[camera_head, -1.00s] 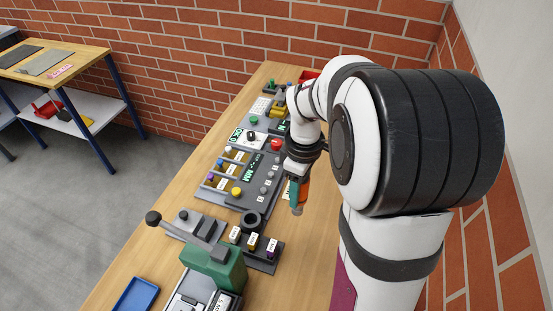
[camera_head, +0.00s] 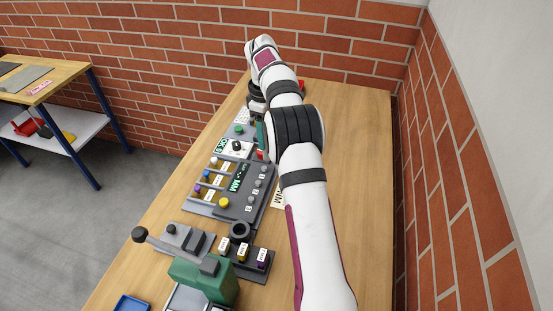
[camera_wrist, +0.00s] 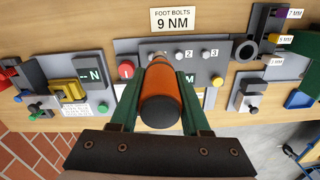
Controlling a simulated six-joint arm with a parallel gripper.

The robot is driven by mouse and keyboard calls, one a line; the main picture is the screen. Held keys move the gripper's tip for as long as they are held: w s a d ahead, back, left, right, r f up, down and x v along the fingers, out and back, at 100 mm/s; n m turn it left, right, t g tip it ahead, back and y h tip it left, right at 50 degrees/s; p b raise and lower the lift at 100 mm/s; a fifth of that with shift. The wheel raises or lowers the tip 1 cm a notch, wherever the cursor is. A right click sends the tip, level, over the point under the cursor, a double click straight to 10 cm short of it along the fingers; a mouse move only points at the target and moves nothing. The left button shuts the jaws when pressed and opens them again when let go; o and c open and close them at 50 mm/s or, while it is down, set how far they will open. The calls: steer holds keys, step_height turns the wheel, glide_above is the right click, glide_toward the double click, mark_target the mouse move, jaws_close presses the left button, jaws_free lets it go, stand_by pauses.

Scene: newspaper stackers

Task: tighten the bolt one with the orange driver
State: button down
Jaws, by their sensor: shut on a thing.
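The orange driver (camera_wrist: 168,78) has an orange handle with a dark end cap. My gripper (camera_wrist: 160,90) is shut on it, with green fingers on both sides of the handle. The driver's tip is hidden behind its handle. In the wrist view the handle overlaps the grey bolt panel (camera_wrist: 217,68), around where bolt one sits. Bolts two and three (camera_wrist: 205,54) show just right of the handle. Bolt one is mostly hidden, and I cannot tell whether the driver touches it. In the head view my gripper (camera_head: 260,134) is over the far part of the panel, partly hidden by my arm.
A sign (camera_wrist: 172,19) reads "FOOT BOLTS 9 NM". A red button (camera_wrist: 126,69) is left of the driver. A socket rack (camera_head: 250,262) and a green lever press (camera_head: 205,280) stand nearer. The table's right side (camera_head: 350,150) is clear.

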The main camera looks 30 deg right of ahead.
steer(key=shift+w+f, duration=0.2)
steer(key=shift+w, duration=0.45)
steer(key=shift+w+f, duration=0.2)
steer(key=shift+w, duration=0.4)
steer(key=shift+f, duration=0.15)
glide_above(264, 167)
steer(key=shift+f, duration=2.7)
steer(key=shift+s+f, duration=0.1)
steer(key=shift+f, duration=0.45)
steer(key=shift+r, duration=2.6)
